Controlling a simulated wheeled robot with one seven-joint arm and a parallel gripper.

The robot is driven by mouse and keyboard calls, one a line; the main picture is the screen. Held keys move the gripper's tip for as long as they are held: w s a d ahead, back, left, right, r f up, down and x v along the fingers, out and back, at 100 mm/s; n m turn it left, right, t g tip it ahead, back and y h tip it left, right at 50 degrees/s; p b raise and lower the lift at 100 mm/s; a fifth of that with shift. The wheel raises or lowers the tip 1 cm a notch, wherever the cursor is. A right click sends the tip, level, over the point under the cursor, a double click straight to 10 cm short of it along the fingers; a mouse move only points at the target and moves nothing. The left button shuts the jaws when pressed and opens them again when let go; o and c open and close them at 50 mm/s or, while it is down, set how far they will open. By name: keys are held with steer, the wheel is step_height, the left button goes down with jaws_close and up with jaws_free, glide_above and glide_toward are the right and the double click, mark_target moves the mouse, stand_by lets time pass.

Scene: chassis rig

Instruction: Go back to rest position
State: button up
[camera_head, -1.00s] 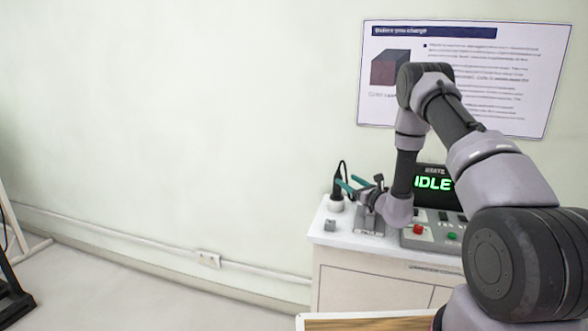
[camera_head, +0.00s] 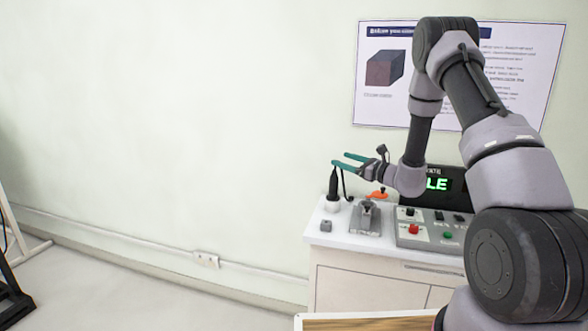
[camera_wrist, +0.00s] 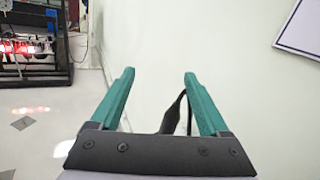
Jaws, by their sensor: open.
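My gripper (camera_head: 343,161) is raised above the left part of a white cabinet top, its two green fingers apart and pointing left. In the wrist view my gripper (camera_wrist: 159,75) is open, with nothing held between the fingertips. A black handheld tool (camera_head: 333,184) with a cable stands upright in a round white holder (camera_head: 332,203), just below the fingers. Its dark body and cable (camera_wrist: 174,108) also show beyond the gripper's base in the wrist view. Whether the fingers touch the cable cannot be told.
The white cabinet (camera_head: 360,285) carries a grey fixture (camera_head: 367,217), a small grey block (camera_head: 326,226), an orange part (camera_head: 377,194), a button panel (camera_head: 430,230) and a display (camera_head: 438,184) partly hidden by my arm. A poster (camera_head: 383,112) hangs behind.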

steer(key=s+a+r+n+g, duration=0.3)
steer(key=s+r+n+g, duration=0.3)
steer(key=s+r, duration=0.4)
steer(key=s+a+r+n+g, duration=0.45)
steer(key=s+r+n, duration=0.3)
steer(key=s, duration=0.35)
steer(key=s+d+r+n+t+h, duration=0.2)
steer(key=s+d+r+n+h, duration=0.1)
steer(key=s+d, duration=0.4)
steer(key=s+d+r+n+t+h, duration=0.2)
steer(key=s+d+n+h, duration=0.2)
steer(key=s+d+h, duration=0.3)
steer(key=s+h, duration=0.1)
steer(key=s, duration=0.3)
steer(key=shift+s+d+r+n+t, duration=0.15)
steer(key=shift+d+r+n+t, duration=0.2)
steer(key=shift+d+r, duration=0.05)
